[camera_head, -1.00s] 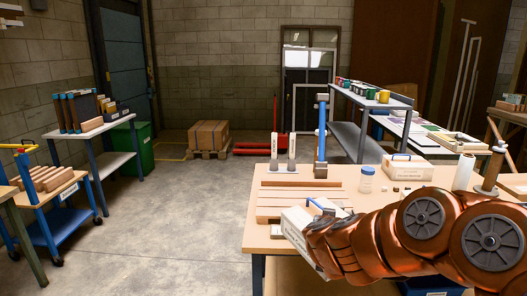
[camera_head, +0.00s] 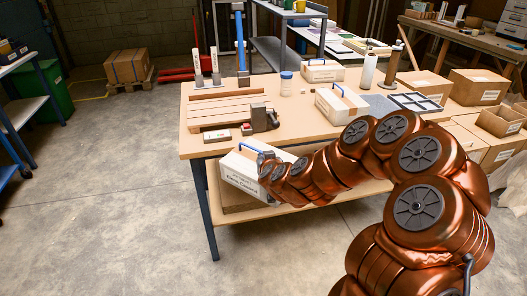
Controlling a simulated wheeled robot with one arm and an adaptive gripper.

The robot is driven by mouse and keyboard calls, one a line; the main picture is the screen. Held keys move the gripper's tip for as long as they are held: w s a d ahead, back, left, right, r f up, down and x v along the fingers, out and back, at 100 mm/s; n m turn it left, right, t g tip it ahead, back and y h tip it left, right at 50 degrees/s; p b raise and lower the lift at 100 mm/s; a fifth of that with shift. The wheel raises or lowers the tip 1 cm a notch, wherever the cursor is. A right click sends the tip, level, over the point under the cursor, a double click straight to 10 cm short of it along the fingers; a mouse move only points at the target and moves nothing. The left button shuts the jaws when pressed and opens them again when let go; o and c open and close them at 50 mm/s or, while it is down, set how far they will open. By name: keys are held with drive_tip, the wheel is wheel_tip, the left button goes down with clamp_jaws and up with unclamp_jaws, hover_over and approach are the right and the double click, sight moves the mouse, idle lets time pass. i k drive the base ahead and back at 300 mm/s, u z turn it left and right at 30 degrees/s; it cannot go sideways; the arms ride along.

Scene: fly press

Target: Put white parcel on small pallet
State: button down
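The white parcel (camera_head: 240,185), a white box with printed text and a blue handle, is in front of the table's near edge. It is tilted. My gripper (camera_head: 268,163) is at the parcel's right end and appears shut on it; the fingertips are mostly hidden by the parcel and my arm. The small pallet (camera_head: 222,112), of light wooden slats, lies on the left part of the tabletop, behind and above the parcel. A grey object (camera_head: 264,118) stands at the pallet's right front corner.
The wooden table (camera_head: 300,132) holds two more white boxes with blue handles (camera_head: 322,71) (camera_head: 340,104), a blue-lidded jar (camera_head: 286,84) and a black grid tray (camera_head: 415,102). Small blocks (camera_head: 223,135) lie before the pallet. Open floor (camera_head: 100,200) is to the left.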

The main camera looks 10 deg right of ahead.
sight(232, 108)
drive_tip(key=k, duration=0.1)
drive_tip(key=u, duration=2.95)
drive_tip(key=k, duration=1.45)
drive_tip(key=z, duration=1.25)
drive_tip(key=i, duration=1.65)
